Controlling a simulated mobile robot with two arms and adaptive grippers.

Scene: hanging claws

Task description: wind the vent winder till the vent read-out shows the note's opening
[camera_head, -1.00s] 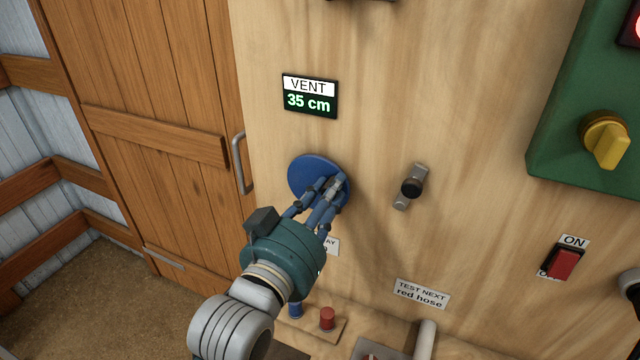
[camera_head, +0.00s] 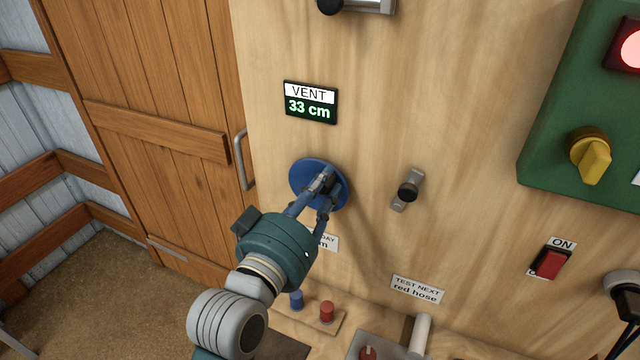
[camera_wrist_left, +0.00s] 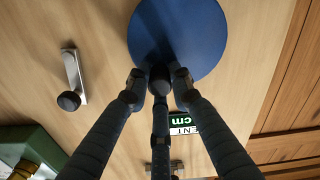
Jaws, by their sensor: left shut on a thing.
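The vent winder is a blue disc (camera_head: 303,172) on the wooden panel, and it fills the top of the left wrist view (camera_wrist_left: 190,25). My left gripper (camera_head: 329,184) is shut on the winder's small dark knob (camera_wrist_left: 159,77), with its fingers around it in front of the disc. The fingers hide most of the knob. The vent read-out (camera_head: 310,102) above the disc shows 33 cm. A white note (camera_head: 331,243) below the winder is mostly hidden behind my gripper; only "DAY" and an "m" show, and its number cannot be read. My right gripper is not in view.
Right of the winder is a small lever with a black knob (camera_head: 408,191). A green box (camera_head: 560,110) with a yellow knob (camera_head: 591,155) and a red switch (camera_head: 550,264) are further right. Blue and red pegs (camera_head: 327,312) stand below. A wooden door (camera_head: 150,130) is at left.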

